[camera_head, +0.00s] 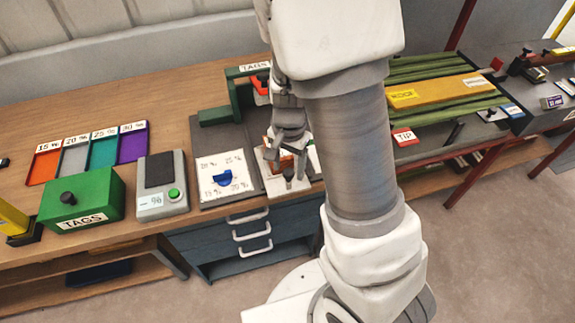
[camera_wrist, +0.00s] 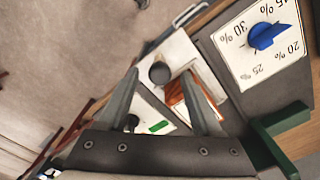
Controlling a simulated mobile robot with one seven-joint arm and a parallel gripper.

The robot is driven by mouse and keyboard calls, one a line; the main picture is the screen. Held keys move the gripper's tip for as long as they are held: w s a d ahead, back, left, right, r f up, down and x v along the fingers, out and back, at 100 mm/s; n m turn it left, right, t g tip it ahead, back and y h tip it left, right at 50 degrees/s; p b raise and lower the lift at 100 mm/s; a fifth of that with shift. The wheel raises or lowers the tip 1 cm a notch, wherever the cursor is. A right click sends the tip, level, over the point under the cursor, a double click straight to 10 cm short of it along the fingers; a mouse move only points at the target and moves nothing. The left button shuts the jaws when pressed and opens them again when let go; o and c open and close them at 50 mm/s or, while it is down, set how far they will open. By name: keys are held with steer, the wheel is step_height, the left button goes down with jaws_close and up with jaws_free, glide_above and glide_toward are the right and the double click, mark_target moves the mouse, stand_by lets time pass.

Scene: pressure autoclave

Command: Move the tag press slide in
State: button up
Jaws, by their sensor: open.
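The tag press is a green frame (camera_head: 217,113) labelled TAGS with a red-orange part on top, at the back of its grey base. Its slide, a white plate (camera_head: 273,187), sticks out toward the front edge of the bench. The slide bears an orange-brown piece and a dark upright knob (camera_head: 289,175) near its front. In the wrist view the knob (camera_wrist: 160,73) appears between my fingertips, with the orange-brown piece (camera_wrist: 181,103) behind the right finger. My gripper (camera_head: 289,143) is open and points down over the slide. I cannot tell whether it touches the knob. My arm hides the press's right side.
A white dial plate with a blue knob (camera_head: 222,179) lies left of the slide. Further left are a scale (camera_head: 163,184), a green TAGS box (camera_head: 83,197) and coloured trays (camera_head: 103,151). A blue drawer unit (camera_head: 225,245) stands below. Right of my arm is a red TIP label (camera_head: 403,136).

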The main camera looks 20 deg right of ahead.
steer(key=shift+f, duration=0.35)
jaws_close()
stand_by(1.2)
